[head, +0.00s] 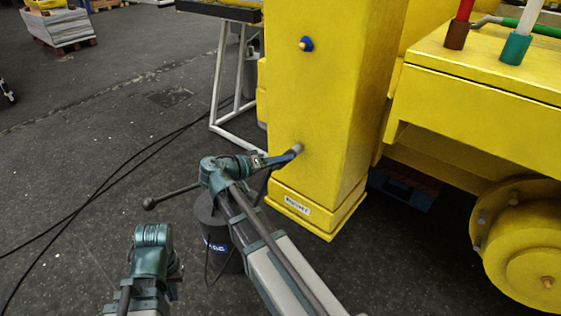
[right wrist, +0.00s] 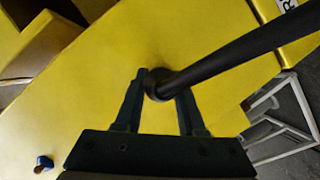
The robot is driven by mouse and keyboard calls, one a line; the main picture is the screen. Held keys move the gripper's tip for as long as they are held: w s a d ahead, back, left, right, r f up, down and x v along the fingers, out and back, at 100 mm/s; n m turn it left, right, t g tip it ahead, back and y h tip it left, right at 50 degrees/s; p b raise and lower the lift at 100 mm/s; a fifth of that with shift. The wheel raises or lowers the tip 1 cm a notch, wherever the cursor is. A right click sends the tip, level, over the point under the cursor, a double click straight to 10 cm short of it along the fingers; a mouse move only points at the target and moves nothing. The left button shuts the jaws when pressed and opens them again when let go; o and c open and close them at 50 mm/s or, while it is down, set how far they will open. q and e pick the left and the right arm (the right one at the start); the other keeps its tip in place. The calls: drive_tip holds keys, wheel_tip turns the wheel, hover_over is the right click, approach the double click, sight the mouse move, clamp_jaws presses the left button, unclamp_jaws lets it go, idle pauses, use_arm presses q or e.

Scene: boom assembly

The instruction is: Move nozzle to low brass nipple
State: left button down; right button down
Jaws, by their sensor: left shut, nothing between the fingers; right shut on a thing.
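My right gripper (head: 285,157) is shut on the nozzle (right wrist: 160,85) at the face of the yellow column (head: 330,100). In the right wrist view, the dark round nozzle sits between the two fingertips (right wrist: 160,103), and a black hose (right wrist: 235,48) runs from it to the upper right. A small grey end (head: 298,149) shows beside the fingertips in the head view. The low brass nipple is not clearly visible; I cannot tell whether the nozzle is on it. My left gripper (head: 153,240) is low at the left, shut and empty, away from the column.
A blue fitting (head: 306,43) is higher on the column and also shows in the right wrist view (right wrist: 43,163). A dark canister (head: 220,240) and a rod with a round knob (head: 149,203) are near my right arm. Cables (head: 95,200) cross the open floor at left.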

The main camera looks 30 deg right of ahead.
drive_tip(key=shift+d, duration=0.1)
drive_tip(key=shift+c, duration=2.1)
unclamp_jaws()
drive_tip(key=p+v, duration=0.3)
drive_tip(key=v, duration=1)
drive_tip(key=shift+a, duration=0.4)
drive_tip(key=shift+r, duration=0.1)
